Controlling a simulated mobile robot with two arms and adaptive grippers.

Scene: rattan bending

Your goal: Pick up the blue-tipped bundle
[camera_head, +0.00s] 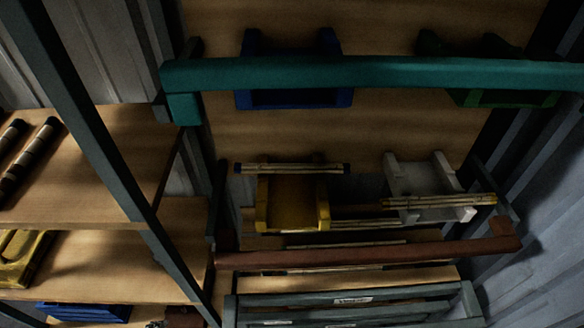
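A thin tan bundle with dark blue tips (290,169) lies across the top of a yellow cradle (264,211). Its ends stick out past the cradle on both sides. A second tan bundle with yellow tips (430,202) lies across a white cradle (409,181) to the right. Neither of my grippers is in view.
A teal bar (380,73) crosses above the cradles, and a brown bar (370,254) crosses below them. Blue (293,98) and green (505,98) holders sit behind the teal bar. More sticks lie lower down, partly hidden. A wooden shelf (110,165) stands at left.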

